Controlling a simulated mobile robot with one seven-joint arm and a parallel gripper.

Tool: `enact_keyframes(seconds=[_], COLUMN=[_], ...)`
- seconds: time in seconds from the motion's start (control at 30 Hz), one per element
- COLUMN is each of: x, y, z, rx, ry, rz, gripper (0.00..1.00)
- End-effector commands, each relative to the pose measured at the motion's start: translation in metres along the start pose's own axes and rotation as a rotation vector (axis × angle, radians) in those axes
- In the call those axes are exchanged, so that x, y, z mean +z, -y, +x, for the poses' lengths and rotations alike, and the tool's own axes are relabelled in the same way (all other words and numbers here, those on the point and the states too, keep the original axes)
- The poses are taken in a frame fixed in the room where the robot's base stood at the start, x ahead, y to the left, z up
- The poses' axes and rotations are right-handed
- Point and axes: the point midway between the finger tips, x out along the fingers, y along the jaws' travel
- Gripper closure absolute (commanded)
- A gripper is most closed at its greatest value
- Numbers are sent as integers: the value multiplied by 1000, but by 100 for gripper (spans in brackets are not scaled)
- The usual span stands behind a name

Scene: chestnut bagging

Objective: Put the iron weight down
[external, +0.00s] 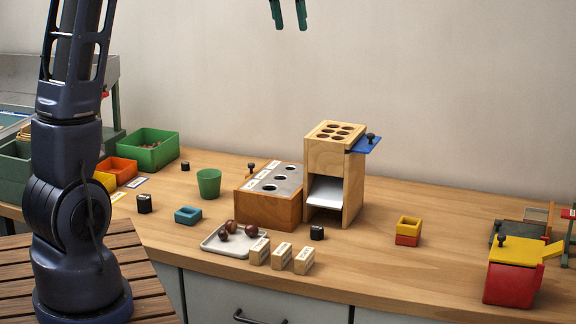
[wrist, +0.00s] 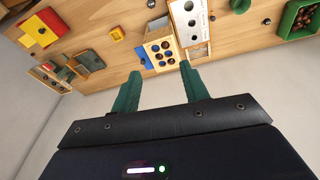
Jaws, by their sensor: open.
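Three small dark blocks that look like iron weights stand on the wooden table in the external view: one dark block (external: 316,232) in front of the wooden tower, a larger one (external: 144,203) at the left, and a small one (external: 185,166) by the green bin. I cannot tell which one the task means. My gripper (external: 290,26) is open and empty, high above the table near the top of the external view. In the wrist view my gripper (wrist: 162,72) has its green fingers apart with nothing between them.
A wooden tower (external: 315,160) with holes on top and a holed box (external: 267,211) stand mid-table. A white tray (external: 213,244) holds chestnuts, with labelled blocks (external: 281,257) beside it. A green cup (external: 208,184), green bin (external: 170,153) and red-yellow box (external: 509,285) stand around. Table right of the tower is mostly clear.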

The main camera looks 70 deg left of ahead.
Motion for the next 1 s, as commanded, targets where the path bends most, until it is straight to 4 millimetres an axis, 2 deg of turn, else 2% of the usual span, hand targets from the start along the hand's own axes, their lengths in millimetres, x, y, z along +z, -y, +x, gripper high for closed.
enact_keyframes(seconds=[0.03, 0.2, 0.5, 0.77, 1.0], x=[19, 80, 194, 294, 382], y=[-14, -48, -86, -96, -90], z=[-11, -38, -69, -77, -69], rx=[7, 26, 60, 88, 116], ry=[-8, -31, -69, -105, -138], rz=[28, 115, 267, 400, 521], gripper=[55, 55, 55, 55, 55])
